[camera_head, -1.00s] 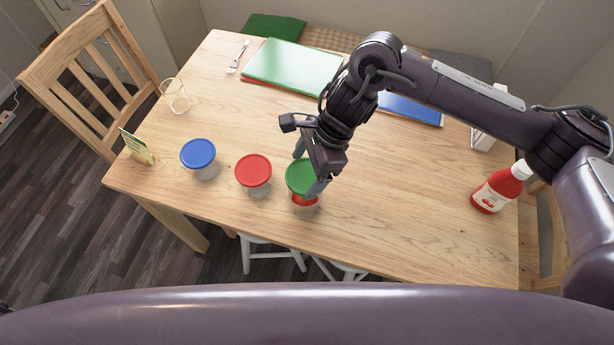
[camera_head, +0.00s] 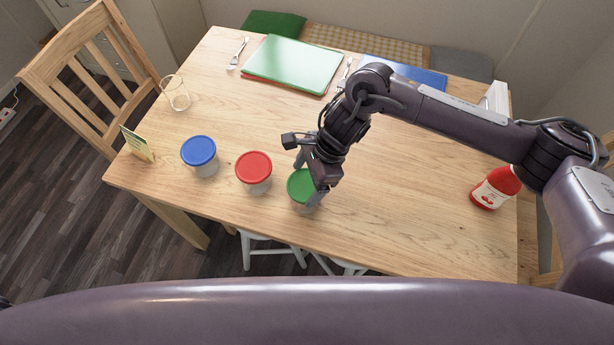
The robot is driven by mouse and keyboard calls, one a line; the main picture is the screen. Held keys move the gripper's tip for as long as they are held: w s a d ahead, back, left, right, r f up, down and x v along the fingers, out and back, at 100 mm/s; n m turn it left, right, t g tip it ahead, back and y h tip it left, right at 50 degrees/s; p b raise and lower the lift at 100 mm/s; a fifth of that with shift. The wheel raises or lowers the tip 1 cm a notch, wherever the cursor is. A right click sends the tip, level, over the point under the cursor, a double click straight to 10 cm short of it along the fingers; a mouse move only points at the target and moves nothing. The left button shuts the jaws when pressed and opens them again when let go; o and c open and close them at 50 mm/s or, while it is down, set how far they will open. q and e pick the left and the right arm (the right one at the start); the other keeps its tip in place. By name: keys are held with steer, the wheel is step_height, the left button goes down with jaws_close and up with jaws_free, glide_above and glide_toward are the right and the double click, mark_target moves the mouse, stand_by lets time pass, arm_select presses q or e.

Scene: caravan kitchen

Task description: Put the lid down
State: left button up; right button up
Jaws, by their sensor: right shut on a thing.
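The green lid (camera_head: 298,185) is at the top of the rightmost clear tub (camera_head: 301,207), near the front edge of the table. It looks level and sits at or very close to the rim; the arm partly hides the contact. My right gripper (camera_head: 308,180) is shut on the green lid, with its fingers on opposite sides of it. My left gripper is not in view.
Tubs with a red lid (camera_head: 253,167) and a blue lid (camera_head: 199,151) stand to the left on the wooden table (camera_head: 400,180). A glass (camera_head: 175,93), a card (camera_head: 137,144), a green board (camera_head: 293,64) and a ketchup bottle (camera_head: 496,188) stand or lie farther out.

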steer(key=o, duration=0.9)
steer(key=shift+r+p, duration=0.25)
steer(key=shift+p, duration=0.2)
steer(key=shift+b+v, duration=1)
steer(key=shift+v, duration=5)
